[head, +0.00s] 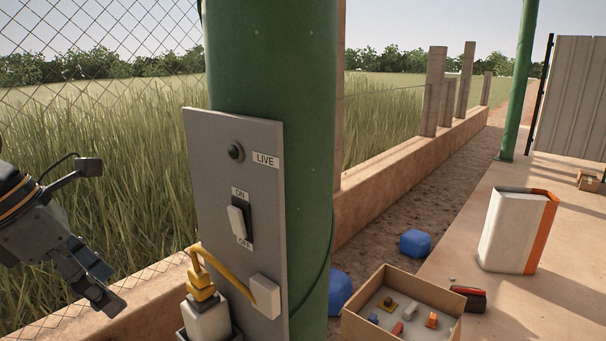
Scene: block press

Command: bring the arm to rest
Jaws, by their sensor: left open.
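My left gripper (104,286) hangs at the left edge of the head view, dark and pointing down to the right. It is open, with nothing between its fingers. It is apart from the grey panel (212,150), in front of the fence and grass. My right gripper is not in view.
The panel stands against a green post (272,70) and carries a dark round lamp (236,152) marked LIVE and an ON/OFF switch (237,221). A yellow bent piece (232,271) joins a pale box (263,296) to yellow parts below. An open carton (440,297) holds small items.

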